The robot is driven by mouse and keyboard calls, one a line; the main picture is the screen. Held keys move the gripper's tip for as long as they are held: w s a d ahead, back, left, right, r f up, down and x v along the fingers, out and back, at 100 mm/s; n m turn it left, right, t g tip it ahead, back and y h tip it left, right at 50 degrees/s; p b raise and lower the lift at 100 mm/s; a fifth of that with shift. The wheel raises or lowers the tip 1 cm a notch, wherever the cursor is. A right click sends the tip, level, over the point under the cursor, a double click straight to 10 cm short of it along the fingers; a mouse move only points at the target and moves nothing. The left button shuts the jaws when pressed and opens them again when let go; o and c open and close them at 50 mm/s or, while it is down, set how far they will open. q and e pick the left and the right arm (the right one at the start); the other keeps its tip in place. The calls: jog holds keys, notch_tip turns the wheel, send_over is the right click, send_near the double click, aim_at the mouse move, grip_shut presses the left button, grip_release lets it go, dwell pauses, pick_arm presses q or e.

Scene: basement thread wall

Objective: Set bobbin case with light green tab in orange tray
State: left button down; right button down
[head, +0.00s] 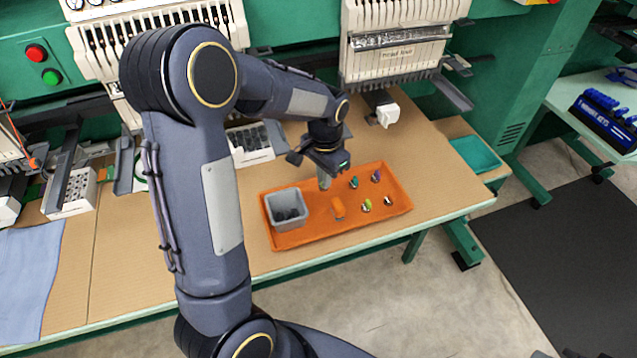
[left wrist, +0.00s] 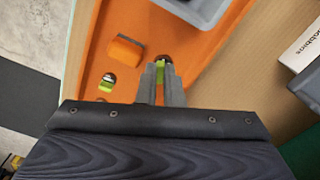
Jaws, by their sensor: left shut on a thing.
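The orange tray (head: 290,238) lies on the tan worktop; its floor also shows in the left wrist view (left wrist: 95,45). My left gripper (head: 324,183) points down over the tray's far middle part, right of the grey bin. In the left wrist view its fingers (left wrist: 160,85) are shut on a bobbin case with a light green tab (left wrist: 162,62), mostly hidden between them. I cannot tell whether the case touches the tray floor. Another small case with a yellow-green tab (head: 366,205) sits in the tray, also in the left wrist view (left wrist: 107,82). My right gripper is out of view.
The tray also holds a grey bin (head: 287,207) with dark pieces, an orange block (head: 338,207), and cases with teal (head: 353,182), purple (head: 376,175) and pale (head: 388,200) tops. A white box (head: 248,142) stands behind; a teal tray (head: 475,154) is right.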

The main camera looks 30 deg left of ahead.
pick_arm(q)
jog(key=shift+w+a+f, duration=0.2)
jog(key=shift+a+f, duration=0.25)
jog(key=shift+f, duration=0.1)
jog(key=shift+w+a+f, duration=0.15)
jog(key=shift+a+f, duration=0.3)
jog(key=shift+f, duration=0.1)
jog(key=f, duration=0.3)
jog(key=shift+w+a+f, duration=0.15)
jog(key=shift+a+f, duration=0.1)
jog(key=shift+f, duration=0.15)
jog(key=c, duration=1.6)
grip_release()
jog(key=shift+o, duration=0.2)
jog(key=shift+r, duration=0.1)
notch_tip(320, 180, up, 12)
jog(key=s+d+r+n+t+h, duration=0.2)
jog(key=s+d, duration=0.2)
jog(key=s, duration=0.7)
jog(key=s+d+r+n+t+h, duration=0.1)
jog(key=s+d+r+n+t, duration=0.1)
jog(key=s, duration=0.9)
jog(key=shift+s+d+r+n+t+h, duration=0.4)
jog(key=shift+d+n+t, duration=0.35)
jog(key=shift+d, duration=0.45)
